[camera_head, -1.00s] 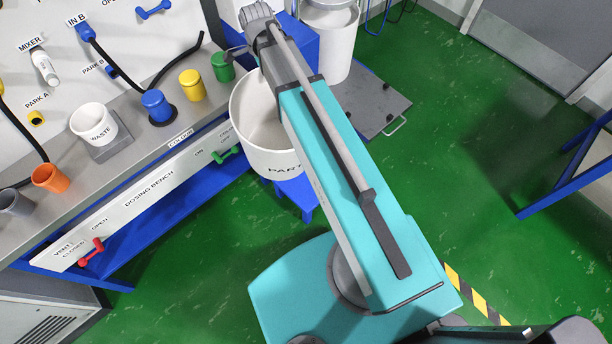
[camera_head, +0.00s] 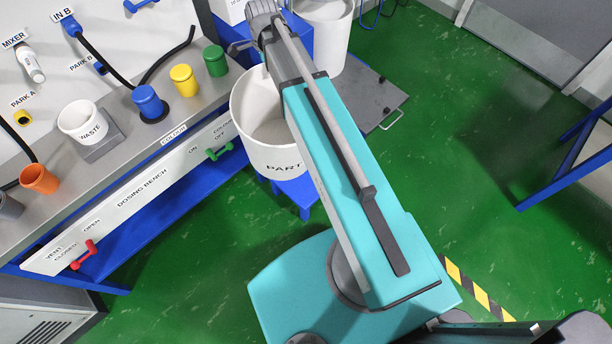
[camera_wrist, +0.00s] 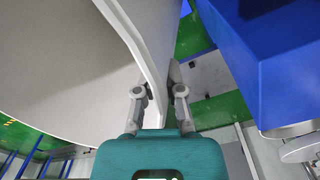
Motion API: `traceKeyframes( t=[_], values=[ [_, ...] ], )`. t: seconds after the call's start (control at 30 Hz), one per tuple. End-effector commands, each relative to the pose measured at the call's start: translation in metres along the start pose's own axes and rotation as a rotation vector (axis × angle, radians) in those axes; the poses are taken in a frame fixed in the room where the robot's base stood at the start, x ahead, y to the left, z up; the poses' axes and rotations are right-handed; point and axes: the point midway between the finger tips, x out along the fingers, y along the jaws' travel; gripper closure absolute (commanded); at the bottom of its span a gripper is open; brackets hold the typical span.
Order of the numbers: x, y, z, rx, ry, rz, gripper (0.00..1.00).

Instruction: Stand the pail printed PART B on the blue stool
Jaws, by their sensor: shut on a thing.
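The white pail (camera_head: 262,150) shows "PART" on its front; the rest of the print is hidden behind my arm. The blue stool (camera_head: 304,196) is directly below it, mostly covered by the pail. The pail looks upright, but I cannot tell whether its base touches the stool top. In the wrist view my gripper (camera_wrist: 160,92) is shut on the pail's wall (camera_wrist: 140,40), one finger on each side. In the head view the fingers are hidden behind the wrist and arm.
The dosing bench (camera_head: 150,190) is close on the left, with a WASTE cup (camera_head: 82,121) and coloured cups. A second white pail (camera_head: 333,40) and a grey platform (camera_head: 372,98) stand behind. A blue frame (camera_head: 565,165) is at right. Green floor between is clear.

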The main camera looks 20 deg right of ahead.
Motion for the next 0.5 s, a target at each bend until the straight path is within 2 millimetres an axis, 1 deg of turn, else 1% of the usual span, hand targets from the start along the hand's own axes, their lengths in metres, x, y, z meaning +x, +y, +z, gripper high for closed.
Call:
traceKeyframes(
  t=[0.03, 0.5],
  values=[
    [0.011, -0.001, -0.008, 0.023, -0.003, 0.006, 1.0],
    [0.065, -0.004, -0.08, 0.255, -0.028, 0.046, 1.0]
  ],
)
